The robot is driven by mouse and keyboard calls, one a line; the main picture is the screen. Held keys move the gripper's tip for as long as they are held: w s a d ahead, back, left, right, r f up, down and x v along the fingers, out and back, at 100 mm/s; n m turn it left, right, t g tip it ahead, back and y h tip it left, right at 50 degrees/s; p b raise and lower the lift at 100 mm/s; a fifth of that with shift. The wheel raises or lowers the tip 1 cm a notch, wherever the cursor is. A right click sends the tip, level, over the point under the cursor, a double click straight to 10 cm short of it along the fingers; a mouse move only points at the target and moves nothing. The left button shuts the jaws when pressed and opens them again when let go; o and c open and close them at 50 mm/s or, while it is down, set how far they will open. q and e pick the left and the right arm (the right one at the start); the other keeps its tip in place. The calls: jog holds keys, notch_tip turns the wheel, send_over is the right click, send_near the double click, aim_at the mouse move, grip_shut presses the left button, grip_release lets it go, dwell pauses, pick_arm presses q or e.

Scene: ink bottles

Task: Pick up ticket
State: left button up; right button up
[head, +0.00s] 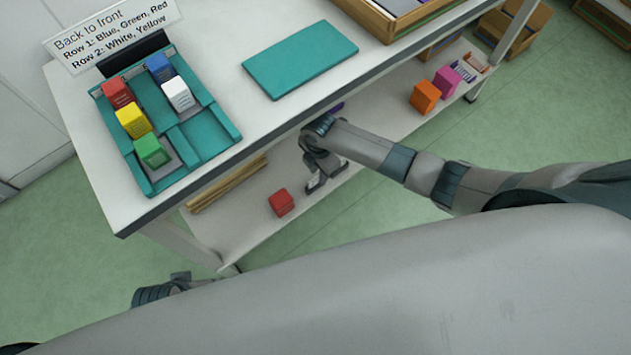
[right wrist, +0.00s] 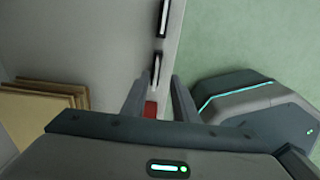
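A white printed sign (head: 112,36) stands at the back left of the white table; its text starts "Back to front". I cannot tell whether it is the ticket; no other thing is clearly a ticket. My right gripper (head: 326,182) is below the tabletop, over the lower shelf. In the right wrist view its two fingers (right wrist: 160,82) are apart, with a red block (right wrist: 150,109) partly seen between them. That red block (head: 281,203) sits on the shelf. Small dark-and-white pieces (right wrist: 156,68) lie near the shelf edge. My left gripper (head: 180,279) is mostly hidden at lower left.
A teal tray (head: 222,124) holds several coloured ink boxes. A flat teal panel (head: 300,59) lies on the table (head: 225,45). The lower shelf (head: 385,125) carries orange (head: 425,96) and pink (head: 447,80) boxes at right and wooden boards (head: 225,183) at left.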

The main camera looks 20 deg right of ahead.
aim_at(316, 178)
jog(key=f, duration=0.3)
jog(key=f+b, duration=0.1)
jog(key=shift+w+a+f, duration=0.2)
jog(key=shift+w+a, duration=0.05)
jog(key=shift+a, duration=0.15)
jog(key=shift+f, duration=0.35)
pick_arm(q)
jog(key=shift+w+d+t+h, duration=0.3)
jog(key=shift+w+d+t, duration=0.2)
jog(key=shift+w+d, duration=0.4)
jog(key=shift+s+f, duration=0.15)
jog(key=shift+s, duration=0.05)
pick_arm(e)
grip_shut()
